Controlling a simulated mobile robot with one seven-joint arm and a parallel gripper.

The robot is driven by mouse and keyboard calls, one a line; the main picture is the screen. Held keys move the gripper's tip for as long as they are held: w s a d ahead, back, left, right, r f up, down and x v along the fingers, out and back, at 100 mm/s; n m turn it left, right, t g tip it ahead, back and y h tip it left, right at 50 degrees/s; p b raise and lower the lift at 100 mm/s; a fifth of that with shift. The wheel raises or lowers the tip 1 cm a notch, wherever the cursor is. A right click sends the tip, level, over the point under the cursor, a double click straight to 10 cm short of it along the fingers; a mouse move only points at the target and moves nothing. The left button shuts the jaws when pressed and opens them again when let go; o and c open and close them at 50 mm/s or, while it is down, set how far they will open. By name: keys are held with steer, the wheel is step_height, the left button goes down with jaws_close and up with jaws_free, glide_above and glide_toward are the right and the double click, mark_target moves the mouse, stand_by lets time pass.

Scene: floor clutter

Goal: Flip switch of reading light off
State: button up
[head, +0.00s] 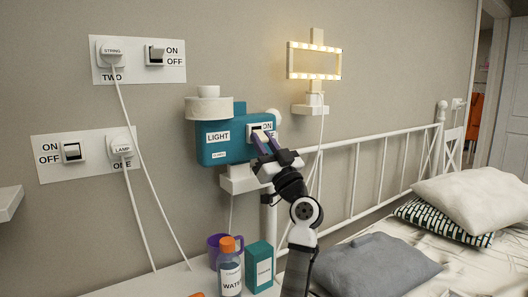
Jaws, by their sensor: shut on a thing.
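A teal box (213,146) marked LIGHT is mounted on the wall. Its white switch plate (256,127) carries an ON label, with the other label partly covered. My gripper (262,139) reaches up to this plate, its purple fingers shut on the switch lever, which they mostly hide. I cannot tell which way the lever is tipped. A framed wall lamp (289,61) to the right is lit, with a white cord hanging down.
Two wall panels at left hold other ON/OFF switches, STRING TWO (128,76) and LAMP ONE (104,177), with plugs and cords. A water bottle (230,274), teal carton (259,266) and purple mug (214,243) stand below. A bed with white rails and pillows (480,196) is at right.

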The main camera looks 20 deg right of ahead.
stand_by(0.4)
steer(key=o, duration=1)
steer(key=b+v, duration=0.2)
steer(key=v, duration=1.1)
steer(key=shift+s+f, duration=0.25)
steer(key=shift+f, duration=0.05)
